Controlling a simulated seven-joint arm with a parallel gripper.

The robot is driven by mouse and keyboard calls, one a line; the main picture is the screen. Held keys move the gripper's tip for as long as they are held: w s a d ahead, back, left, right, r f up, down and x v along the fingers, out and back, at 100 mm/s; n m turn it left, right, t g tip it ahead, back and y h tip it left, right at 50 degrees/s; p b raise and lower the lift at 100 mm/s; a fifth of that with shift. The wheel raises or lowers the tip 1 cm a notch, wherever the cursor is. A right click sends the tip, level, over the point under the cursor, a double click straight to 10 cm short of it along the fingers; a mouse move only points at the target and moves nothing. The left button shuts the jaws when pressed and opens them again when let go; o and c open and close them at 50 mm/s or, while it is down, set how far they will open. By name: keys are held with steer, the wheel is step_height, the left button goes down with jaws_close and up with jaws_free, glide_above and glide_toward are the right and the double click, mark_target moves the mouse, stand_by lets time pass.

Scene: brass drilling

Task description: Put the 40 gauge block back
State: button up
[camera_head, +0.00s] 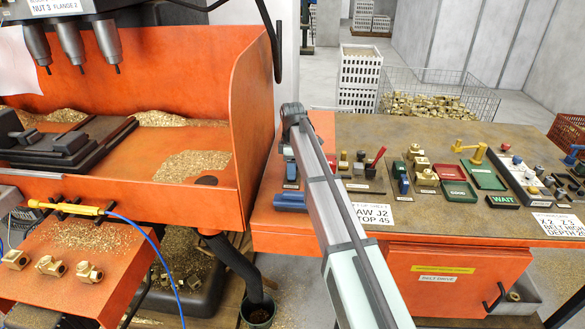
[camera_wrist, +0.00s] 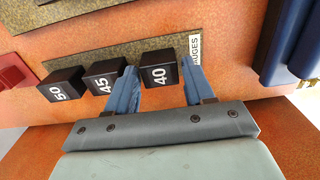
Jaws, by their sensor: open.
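The 40 gauge block (camera_wrist: 158,76), a black block with a white number, stands at the right end of a short row in the wrist view. The 45 block (camera_wrist: 104,80) and the 50 block (camera_wrist: 64,85) stand to its left, with small gaps between. My gripper (camera_wrist: 159,74) is open. One blue finger is on each side of the 40 block, the left one in the gap beside the 45 block. A gap shows between the right finger and the block; contact on the left is unclear. In the head view my arm hides the fingers and the 40 block.
The row is on a speckled mat (camera_wrist: 125,58) beside a white "GAUGES" label (camera_wrist: 195,50). A dark blue object (camera_wrist: 285,40) lies to the right in the wrist view. In the head view, the workbench (camera_head: 440,225) holds brass parts, red and green trays and several small tools.

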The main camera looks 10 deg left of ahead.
step_height(320, 180, up, 12)
steer(key=shift+r, duration=0.15)
stand_by(0.4)
